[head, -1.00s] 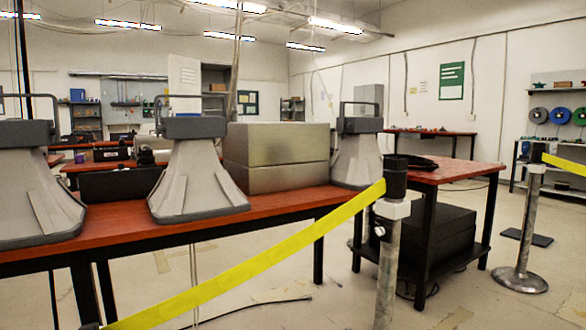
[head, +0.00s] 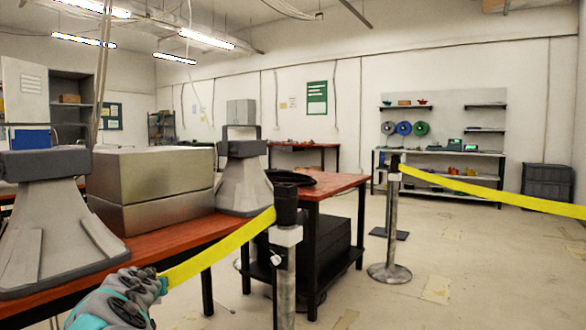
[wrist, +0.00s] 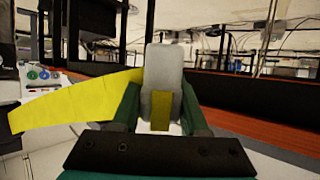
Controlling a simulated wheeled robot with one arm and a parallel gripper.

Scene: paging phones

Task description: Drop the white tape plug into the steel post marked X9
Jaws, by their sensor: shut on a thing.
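My gripper (wrist: 162,108) is shut on the white tape plug (wrist: 161,72), a pale block between the green fingers in the wrist view. Yellow tape (wrist: 75,100) runs left from there. In the head view my grey and teal arm shows at the bottom left, and the plug is not visible. The yellow tape (head: 222,246) rises from it to the near steel post (head: 286,275), which has a black head and white collar. A farther steel post (head: 391,235) stands on a round base, with its own tape going right. I cannot read X9 on either post.
A red-topped table (head: 165,242) with grey horn-shaped units (head: 62,235) and a metal box (head: 155,180) stands at left. A black box lies under its right end. Open floor (head: 480,275) extends right, towards wall shelves.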

